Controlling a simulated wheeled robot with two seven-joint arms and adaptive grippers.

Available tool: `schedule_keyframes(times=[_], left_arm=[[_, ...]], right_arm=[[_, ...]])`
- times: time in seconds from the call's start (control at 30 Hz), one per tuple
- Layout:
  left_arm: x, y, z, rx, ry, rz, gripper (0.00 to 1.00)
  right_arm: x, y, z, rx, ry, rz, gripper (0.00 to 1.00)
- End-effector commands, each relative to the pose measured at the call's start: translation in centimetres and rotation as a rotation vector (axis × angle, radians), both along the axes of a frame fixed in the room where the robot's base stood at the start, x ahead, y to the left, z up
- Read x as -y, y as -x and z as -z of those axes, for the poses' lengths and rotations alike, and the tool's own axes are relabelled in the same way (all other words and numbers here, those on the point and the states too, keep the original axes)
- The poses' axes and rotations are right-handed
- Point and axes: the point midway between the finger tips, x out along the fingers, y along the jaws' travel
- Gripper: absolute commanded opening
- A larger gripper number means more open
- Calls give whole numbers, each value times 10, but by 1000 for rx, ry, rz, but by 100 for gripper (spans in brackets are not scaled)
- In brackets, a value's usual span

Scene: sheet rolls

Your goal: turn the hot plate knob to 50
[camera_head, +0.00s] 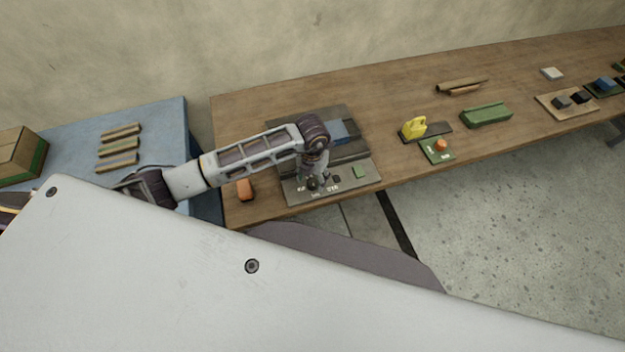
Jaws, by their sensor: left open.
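My left gripper (316,186) points down over the front panel, at the dark knob (313,184) beside the white markings. The gripper is open and its fingers are small in the picture. I cannot tell whether they touch the knob, and the knob's setting cannot be read. My right gripper is not in view.
An orange block (245,189) lies left of the hot plate. A blue table (160,125) stands left.

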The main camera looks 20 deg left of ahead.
Motion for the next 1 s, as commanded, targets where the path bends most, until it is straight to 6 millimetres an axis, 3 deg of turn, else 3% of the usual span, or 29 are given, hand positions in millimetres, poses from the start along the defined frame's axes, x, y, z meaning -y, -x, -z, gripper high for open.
schedule_keyframes(times=[0.23,0.63,1.0], left_arm=[[1,0,21,0,2,0,58],[0,0,25,0,0,0,58],[0,0,25,0,1,0,11]], right_arm=[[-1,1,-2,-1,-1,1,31],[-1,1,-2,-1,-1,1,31],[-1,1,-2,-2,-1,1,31]])
